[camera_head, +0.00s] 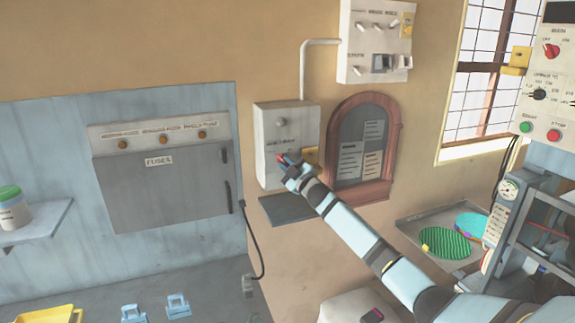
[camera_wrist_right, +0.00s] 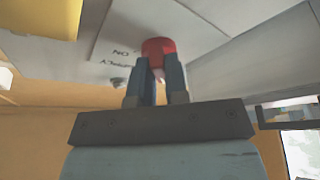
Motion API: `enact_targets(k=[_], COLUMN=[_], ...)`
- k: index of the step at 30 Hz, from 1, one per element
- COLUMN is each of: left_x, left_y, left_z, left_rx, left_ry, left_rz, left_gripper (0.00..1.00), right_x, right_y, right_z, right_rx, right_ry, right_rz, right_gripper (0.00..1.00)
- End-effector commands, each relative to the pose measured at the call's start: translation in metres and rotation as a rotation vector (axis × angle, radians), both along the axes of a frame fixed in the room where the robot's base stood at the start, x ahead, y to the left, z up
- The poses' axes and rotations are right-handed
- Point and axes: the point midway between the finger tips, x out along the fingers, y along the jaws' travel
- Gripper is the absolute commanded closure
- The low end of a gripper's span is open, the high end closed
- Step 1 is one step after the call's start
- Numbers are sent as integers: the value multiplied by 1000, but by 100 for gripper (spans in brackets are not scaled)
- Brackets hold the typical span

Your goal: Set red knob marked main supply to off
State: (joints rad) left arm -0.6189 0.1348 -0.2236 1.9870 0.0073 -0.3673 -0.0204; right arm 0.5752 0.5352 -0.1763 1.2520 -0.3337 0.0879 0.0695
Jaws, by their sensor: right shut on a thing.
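The red knob (camera_head: 281,157) sits low on the front of a pale grey wall box (camera_head: 265,130), mostly hidden by my right gripper (camera_head: 288,162). In the right wrist view the red knob (camera_wrist_right: 158,45) shows between the two blue-grey fingers of my right gripper (camera_wrist_right: 158,72), which are shut on it. Upside-down lettering that looks like "NO" or "ON" shows on the box face (camera_wrist_right: 115,25) beside the knob. I cannot tell the knob's exact setting. My left gripper is not in view.
An arched wooden board (camera_head: 393,150) hangs to the right. A switch panel (camera_head: 352,30) is above. A fuse cabinet (camera_head: 160,190) is at left. Another red knob (camera_head: 551,50) is far right.

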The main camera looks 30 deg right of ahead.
Motion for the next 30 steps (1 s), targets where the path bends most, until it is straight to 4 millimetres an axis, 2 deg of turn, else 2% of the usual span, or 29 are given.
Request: enact_targets(k=[1, 7, 8, 10, 11, 30], left_x=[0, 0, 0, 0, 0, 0], left_y=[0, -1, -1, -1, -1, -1], left_z=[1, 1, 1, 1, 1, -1], left_rx=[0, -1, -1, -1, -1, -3], left_ry=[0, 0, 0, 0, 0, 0], left_rz=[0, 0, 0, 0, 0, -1], left_gripper=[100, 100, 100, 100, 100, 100], right_x=[1, 1, 1, 1, 1, -5], right_y=[-3, -3, -3, -2, -2, -1], right_z=[10, 10, 10, 9, 9, 0], right_rx=[-5, -5, -5, -5, -5, -3], right_ry=[-13, -13, -13, -13, -12, -4], right_rz=[-4, -4, -4, -4, -3, -1], right_gripper=[100, 100, 79, 63, 61, 61])
